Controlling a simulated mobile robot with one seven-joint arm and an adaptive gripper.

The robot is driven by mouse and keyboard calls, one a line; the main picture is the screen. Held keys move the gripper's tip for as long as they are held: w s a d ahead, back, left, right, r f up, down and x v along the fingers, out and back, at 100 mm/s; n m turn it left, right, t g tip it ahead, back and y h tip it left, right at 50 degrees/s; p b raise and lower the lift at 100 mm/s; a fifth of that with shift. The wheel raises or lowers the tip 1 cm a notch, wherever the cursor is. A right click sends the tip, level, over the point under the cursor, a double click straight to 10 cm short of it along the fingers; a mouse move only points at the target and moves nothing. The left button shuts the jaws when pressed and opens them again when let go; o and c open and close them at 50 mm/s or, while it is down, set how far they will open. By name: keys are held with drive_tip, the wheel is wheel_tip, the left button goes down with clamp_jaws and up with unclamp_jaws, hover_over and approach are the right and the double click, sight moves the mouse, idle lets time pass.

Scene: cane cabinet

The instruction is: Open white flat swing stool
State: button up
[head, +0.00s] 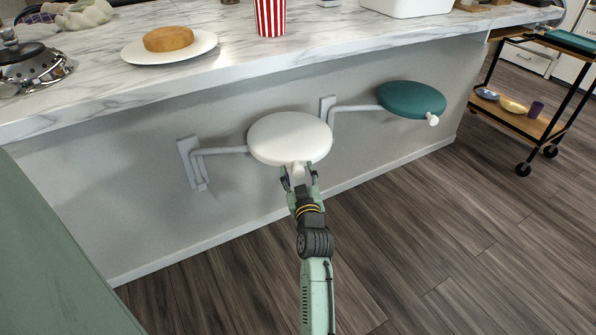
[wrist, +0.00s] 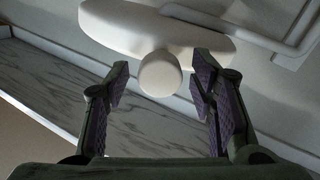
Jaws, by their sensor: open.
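The white flat swing stool (head: 283,137) has a round seat on a bent white arm (head: 218,151), fixed to a bracket on the grey panel under the counter. The seat also shows at the top of the wrist view (wrist: 130,22). A short white knob (wrist: 160,76) sticks out from the seat's edge. My gripper (head: 299,174) is at the front edge of the seat, by the knob. It is open, with one finger on each side of the knob in the wrist view. Gaps show between the knob and both fingers there; the exact depth is unclear.
A teal stool (head: 405,98) on its own wall arm is right of the white one. The marble counter (head: 105,93) overhangs above, with a plate (head: 140,52) and a striped cup (head: 271,18) on it. A wheeled cart (head: 528,122) stands right. Wooden floor in front is clear.

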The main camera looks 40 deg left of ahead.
drive_tip(key=shift+w+a, duration=0.25)
drive_tip(key=shift+a, duration=0.05)
drive_tip(key=shift+c, duration=0.2)
clamp_jaws()
idle(0.3)
